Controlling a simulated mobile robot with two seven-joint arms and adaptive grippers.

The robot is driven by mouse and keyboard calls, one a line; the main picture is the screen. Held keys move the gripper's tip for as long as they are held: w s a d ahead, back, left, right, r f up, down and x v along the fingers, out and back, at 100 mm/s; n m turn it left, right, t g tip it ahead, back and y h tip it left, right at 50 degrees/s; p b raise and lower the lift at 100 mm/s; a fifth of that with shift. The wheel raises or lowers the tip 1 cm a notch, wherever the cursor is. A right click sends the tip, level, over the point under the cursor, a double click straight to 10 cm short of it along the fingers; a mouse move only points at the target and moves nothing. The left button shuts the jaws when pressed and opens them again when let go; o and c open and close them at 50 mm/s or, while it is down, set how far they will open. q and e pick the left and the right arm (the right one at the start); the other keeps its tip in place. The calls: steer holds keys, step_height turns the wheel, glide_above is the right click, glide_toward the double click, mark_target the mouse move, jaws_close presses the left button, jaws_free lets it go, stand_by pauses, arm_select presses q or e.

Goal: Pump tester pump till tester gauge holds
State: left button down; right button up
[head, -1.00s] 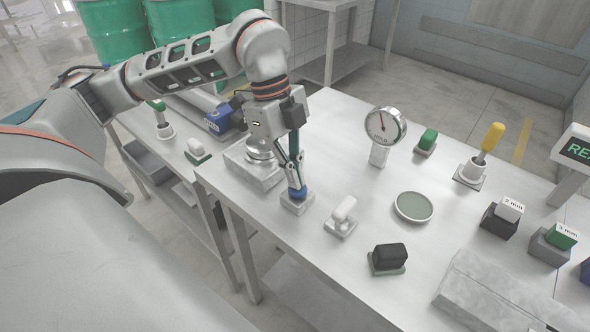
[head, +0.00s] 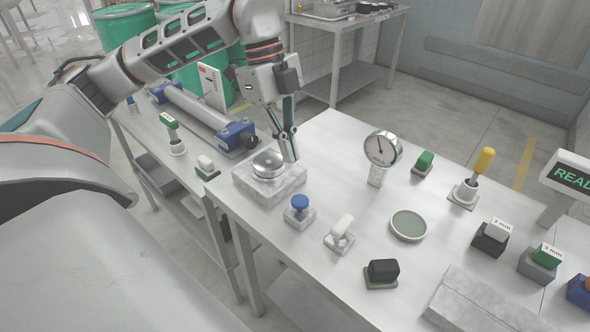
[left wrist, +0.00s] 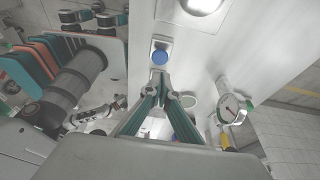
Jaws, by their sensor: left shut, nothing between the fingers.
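A blue round knob (head: 300,203) stands upright on a small pale block near the table's left edge; I take it for the tester pump. It also shows in the left wrist view (left wrist: 162,57). The tester gauge (head: 381,148) is a round white dial on a post to the right; its needle points roughly up, its scale too small to read. The wrist view shows the gauge (left wrist: 231,108) with a red needle. My left gripper (head: 292,158) is shut and empty, beyond and above the knob, apart from it. My right gripper is not in view.
A metal block with a round silver top (head: 268,165) stands left of the gripper. A white lever switch (head: 340,230), a black button (head: 382,272), a round dish (head: 408,225) and a yellow-handled valve (head: 484,162) stand around. A display (head: 570,175) shows part of a word.

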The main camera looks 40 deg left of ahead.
arm_select(q)
steer(key=shift+v, duration=1.4)
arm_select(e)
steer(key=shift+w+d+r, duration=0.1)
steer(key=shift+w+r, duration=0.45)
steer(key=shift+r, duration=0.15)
arm_select(q)
steer(key=shift+d, duration=0.15)
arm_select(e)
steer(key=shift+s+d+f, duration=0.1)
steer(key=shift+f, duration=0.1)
